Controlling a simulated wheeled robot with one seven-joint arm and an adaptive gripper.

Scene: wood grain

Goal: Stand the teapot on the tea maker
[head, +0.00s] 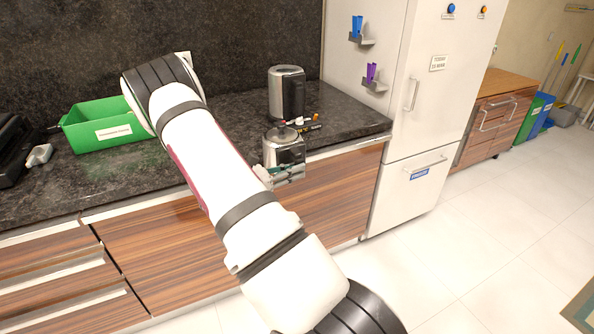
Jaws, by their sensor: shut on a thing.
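The teapot (284,149) is a small silver pot with a dark front and a knob on its lid. It is upright at the counter's front edge, in front of the tea maker and apart from it in height in the picture. My gripper (289,172) is shut on the teapot at its lower front; my arm partly hides the grip. The tea maker (287,91) is a taller silver and black unit standing on the counter behind the teapot. I cannot tell whether the teapot touches the counter.
Small dark and coloured items (309,123) lie on the dark counter (350,117) beside the tea maker. A green bin (101,127) and a black appliance (14,145) stand at left. A white fridge (425,75) borders the counter at right. The floor is clear.

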